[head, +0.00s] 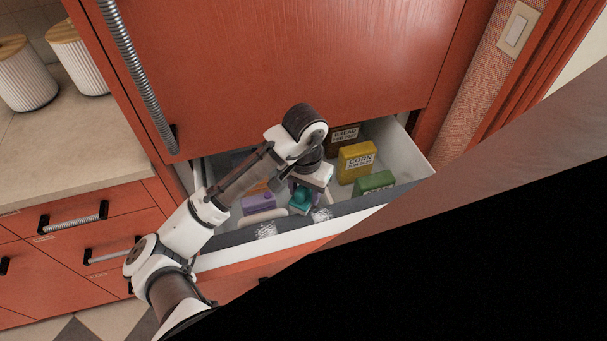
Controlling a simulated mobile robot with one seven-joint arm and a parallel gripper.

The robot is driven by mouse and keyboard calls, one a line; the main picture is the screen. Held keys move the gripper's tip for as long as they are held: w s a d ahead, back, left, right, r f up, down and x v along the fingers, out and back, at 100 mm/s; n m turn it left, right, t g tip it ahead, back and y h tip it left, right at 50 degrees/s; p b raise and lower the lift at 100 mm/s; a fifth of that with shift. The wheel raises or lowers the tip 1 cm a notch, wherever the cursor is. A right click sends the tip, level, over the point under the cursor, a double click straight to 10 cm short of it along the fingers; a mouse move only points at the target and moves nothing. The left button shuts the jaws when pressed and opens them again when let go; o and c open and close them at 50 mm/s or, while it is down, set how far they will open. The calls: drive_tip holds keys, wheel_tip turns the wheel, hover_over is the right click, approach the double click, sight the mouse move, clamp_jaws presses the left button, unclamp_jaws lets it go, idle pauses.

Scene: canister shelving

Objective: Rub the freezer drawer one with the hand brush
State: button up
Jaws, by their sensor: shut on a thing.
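The freezer drawer (408,151) is pulled open below a large red door. Its inside is white, and its front edge is dark. My gripper (308,200) is inside the drawer opening, near its front wall, and points down. It is shut on a teal thing that appears to be the hand brush (300,199). The gripper and my arm hide part of the brush, and I cannot tell whether it touches the drawer. Whitish frosty patches (265,230) show on the drawer's front edge, on both sides of the brush.
Boxes stand in the drawer: a yellow one marked corn (356,162), a green one (374,183), a brown one (343,137) and a purple one (258,203). The counter (80,140) with white canisters (25,75) is at left. A dark surface fills the lower right.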

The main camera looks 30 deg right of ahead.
drive_tip(key=shift+s+d, duration=0.35)
drive_tip(key=shift+d, duration=0.3)
drive_tip(key=shift+s+a, duration=0.25)
drive_tip(key=shift+s, duration=0.5)
drive_tip(key=shift+s+a, duration=0.2)
drive_tip(key=shift+s, duration=0.65)
drive_tip(key=shift+w+d+f, duration=0.15)
drive_tip(key=shift+w+d, duration=0.1)
drive_tip(key=shift+w, duration=0.65)
drive_tip(key=shift+w+d+f, duration=0.1)
drive_tip(key=shift+w+d, duration=0.1)
drive_tip(key=shift+w, duration=0.65)
drive_tip(key=shift+r, duration=0.1)
drive_tip(key=shift+w+r, duration=0.1)
drive_tip(key=shift+r, duration=2.85)
